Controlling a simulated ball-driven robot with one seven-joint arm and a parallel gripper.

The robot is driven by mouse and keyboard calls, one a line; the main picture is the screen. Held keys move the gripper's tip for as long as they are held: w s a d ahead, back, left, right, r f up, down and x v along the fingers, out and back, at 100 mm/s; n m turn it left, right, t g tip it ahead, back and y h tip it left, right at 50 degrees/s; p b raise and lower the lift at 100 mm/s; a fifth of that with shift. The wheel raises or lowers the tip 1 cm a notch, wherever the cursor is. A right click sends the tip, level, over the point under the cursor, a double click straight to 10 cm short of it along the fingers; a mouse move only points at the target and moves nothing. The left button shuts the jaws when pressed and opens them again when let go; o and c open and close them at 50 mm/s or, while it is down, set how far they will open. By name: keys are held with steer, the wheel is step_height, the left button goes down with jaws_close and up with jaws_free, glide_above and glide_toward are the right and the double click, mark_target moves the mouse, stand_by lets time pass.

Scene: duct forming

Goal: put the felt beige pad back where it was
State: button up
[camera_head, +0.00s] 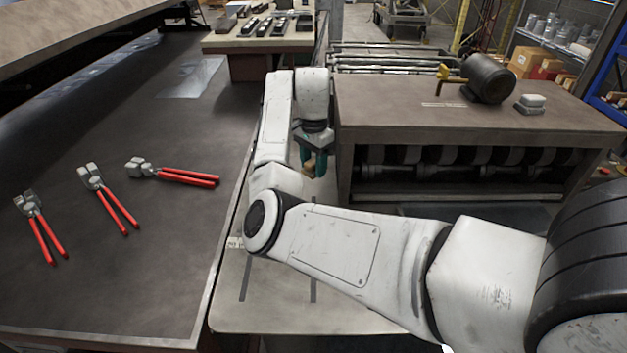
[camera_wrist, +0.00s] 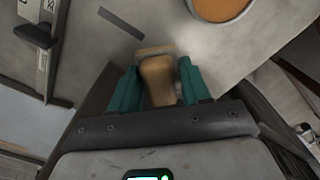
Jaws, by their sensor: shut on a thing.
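My gripper (camera_head: 314,160) hangs over the light grey table surface, its teal fingers pointing down. In the wrist view, my gripper (camera_wrist: 158,72) is shut on a tan-beige piece with a wider, flat far end, which appears to be the felt beige pad (camera_wrist: 159,82). A little of the pad (camera_head: 320,165) also shows between the fingers in the head view. The grey surface (camera_wrist: 120,55) lies beyond the pad; I cannot tell whether the pad touches it. A round orange-tan thing (camera_wrist: 220,8) is partly cut off at the top of the wrist view.
Several red-handled pliers (camera_head: 105,198) lie on the dark sheet-metal table (camera_head: 130,270) at left. A machine (camera_head: 470,110) with rollers stands close right of my gripper, a motor (camera_head: 488,78) on top. The grey table's front part (camera_head: 270,300) has bare room.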

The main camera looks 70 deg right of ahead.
mark_target(314, 189)
steer(key=shift+f+p, duration=0.3)
steer(key=shift+f, duration=2.55)
steer(key=o, duration=1.1)
steer(key=shift+f, duration=0.1)
step_height(314, 189, up, 12)
steer(key=shift+r+b, duration=0.15)
steer(key=shift+b, duration=0.2)
